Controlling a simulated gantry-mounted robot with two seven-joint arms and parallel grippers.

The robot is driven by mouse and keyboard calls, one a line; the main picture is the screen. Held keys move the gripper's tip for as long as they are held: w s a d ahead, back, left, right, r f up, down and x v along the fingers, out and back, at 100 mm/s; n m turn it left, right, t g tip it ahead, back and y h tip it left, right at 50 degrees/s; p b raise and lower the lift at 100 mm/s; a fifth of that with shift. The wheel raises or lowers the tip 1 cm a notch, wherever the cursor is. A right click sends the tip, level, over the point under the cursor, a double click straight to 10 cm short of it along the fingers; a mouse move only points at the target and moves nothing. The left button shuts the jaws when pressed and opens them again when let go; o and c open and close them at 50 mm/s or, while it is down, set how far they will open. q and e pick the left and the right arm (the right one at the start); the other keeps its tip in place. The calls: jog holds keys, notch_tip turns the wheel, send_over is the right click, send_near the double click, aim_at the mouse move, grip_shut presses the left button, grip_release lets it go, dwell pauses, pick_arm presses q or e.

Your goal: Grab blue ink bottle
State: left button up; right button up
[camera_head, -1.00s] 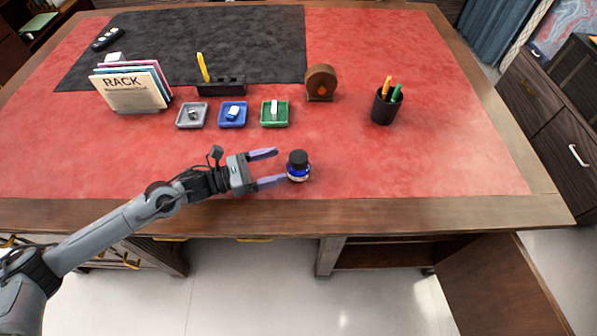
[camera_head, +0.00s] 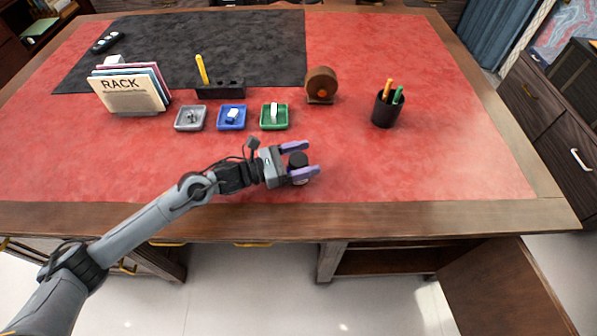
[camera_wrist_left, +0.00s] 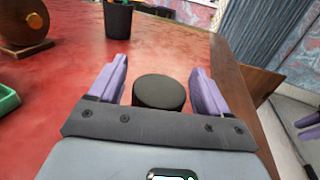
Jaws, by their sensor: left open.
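The blue ink bottle (camera_head: 298,161) stands upright on the red leather desk top near its front edge. Its black cap shows in the left wrist view (camera_wrist_left: 160,92), while its blue body is mostly hidden there and in the head view. My left gripper (camera_head: 301,159) is open, with its two purple fingers on either side of the bottle. In the left wrist view the cap sits between the fingers (camera_wrist_left: 160,88), with a gap visible on both sides. My right gripper does not show in the head view.
Grey (camera_head: 190,118), blue (camera_head: 232,117) and green trays (camera_head: 274,117) stand behind the gripper. A black pen cup (camera_head: 386,108) and a round wooden object (camera_head: 321,85) are farther back. A paper rack (camera_head: 130,90) stands left. The desk right of the bottle is clear.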

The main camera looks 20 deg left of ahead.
pick_arm(q)
jog(key=shift+c, duration=0.4)
grip_shut()
jog(key=shift+r, duration=0.1)
